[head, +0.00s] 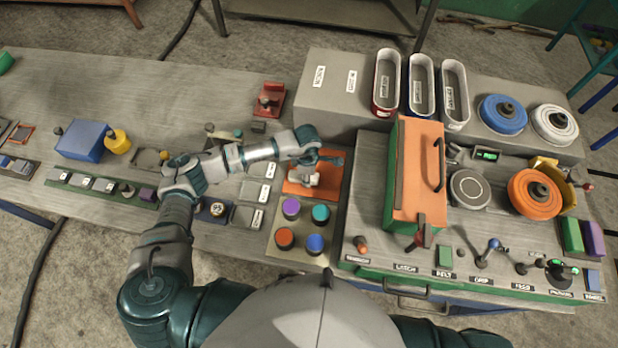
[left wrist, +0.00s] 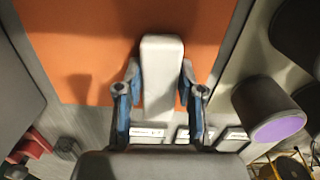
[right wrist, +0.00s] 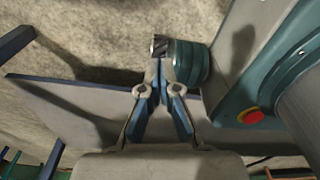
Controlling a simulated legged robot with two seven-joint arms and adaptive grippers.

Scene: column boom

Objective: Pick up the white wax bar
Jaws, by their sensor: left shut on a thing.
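The white wax bar (left wrist: 162,55) stands out pale between the two fingers of my left gripper (left wrist: 161,80) in the left wrist view. The gripper is shut on it, one finger at each long side, over an orange mat (left wrist: 75,45). In the head view the bar (head: 312,181) shows small over the orange mat (head: 333,188), with my left gripper (head: 305,174) at it. I cannot tell whether the bar touches the mat. My right gripper (right wrist: 160,75) shows only in the right wrist view, fingers together, with nothing visible between them.
Purple, teal, orange and blue round pieces (head: 291,209) stand just in front of the mat. An orange-lidded box (head: 418,165) and a grey raised block (head: 335,100) stand right and behind. Labelled grey blocks (head: 250,192) lie left. The table (head: 200,90) is clear at the back left.

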